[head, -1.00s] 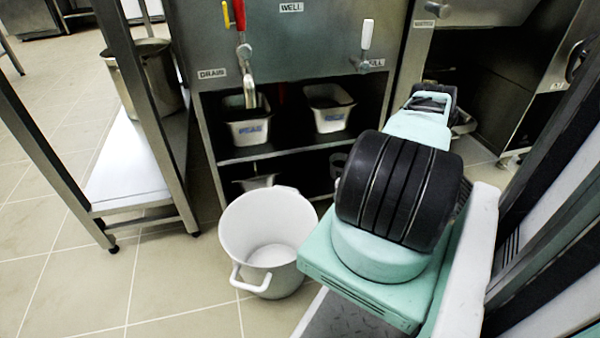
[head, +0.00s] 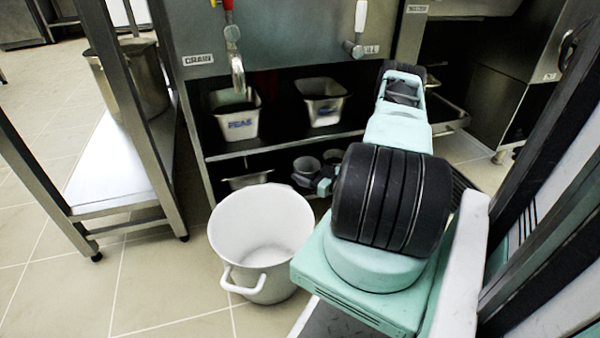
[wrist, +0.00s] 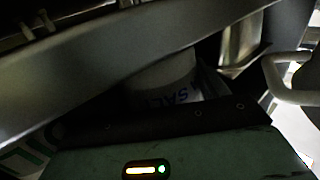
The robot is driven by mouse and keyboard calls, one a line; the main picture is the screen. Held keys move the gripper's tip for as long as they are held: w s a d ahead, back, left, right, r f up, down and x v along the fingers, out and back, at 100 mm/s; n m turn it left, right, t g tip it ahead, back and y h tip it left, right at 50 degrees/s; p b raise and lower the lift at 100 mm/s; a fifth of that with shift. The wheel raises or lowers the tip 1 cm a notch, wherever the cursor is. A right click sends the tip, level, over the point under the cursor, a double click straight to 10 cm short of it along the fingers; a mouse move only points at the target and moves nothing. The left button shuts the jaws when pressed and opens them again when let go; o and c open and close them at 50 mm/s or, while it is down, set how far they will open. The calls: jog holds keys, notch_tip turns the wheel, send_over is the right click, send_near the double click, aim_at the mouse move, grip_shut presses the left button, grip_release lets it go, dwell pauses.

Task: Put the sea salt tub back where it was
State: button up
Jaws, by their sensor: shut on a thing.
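The sea salt tub (wrist: 172,82) is a pale grey container with blue lettering, upside down in the wrist view. It is dim there, and its upper part is hidden behind a broad grey metal edge. My gripper (wrist: 160,110) is shut on the tub, its dark body lying across the bottom of the picture. In the head view my gripper (head: 320,180) shows small and dark under the middle shelf, left of my arm. Round grey shapes show beside it, and I cannot tell which is the tub.
A shelf (head: 285,142) with two metal pans (head: 238,122) (head: 323,108) lies above my gripper. Another pan (head: 250,179) sits lower left. A steel table (head: 120,165) is at left.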

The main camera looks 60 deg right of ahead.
aim_at(298, 168)
jog(key=w, duration=0.1)
jog(key=w+b, duration=0.1)
jog(key=w, duration=0.1)
jog(key=shift+w+d+f+b, duration=0.1)
jog(key=shift+w+f+b, duration=0.1)
jog(key=shift+w+b, duration=0.1)
jog(key=shift+s+f+b, duration=0.25)
jog(key=shift+f+b, duration=0.05)
jog(key=shift+b, duration=0.2)
jog(key=shift+r, duration=0.2)
jog(key=shift+f, duration=0.2)
jog(key=o, duration=0.8)
jog(key=shift+o, duration=0.2)
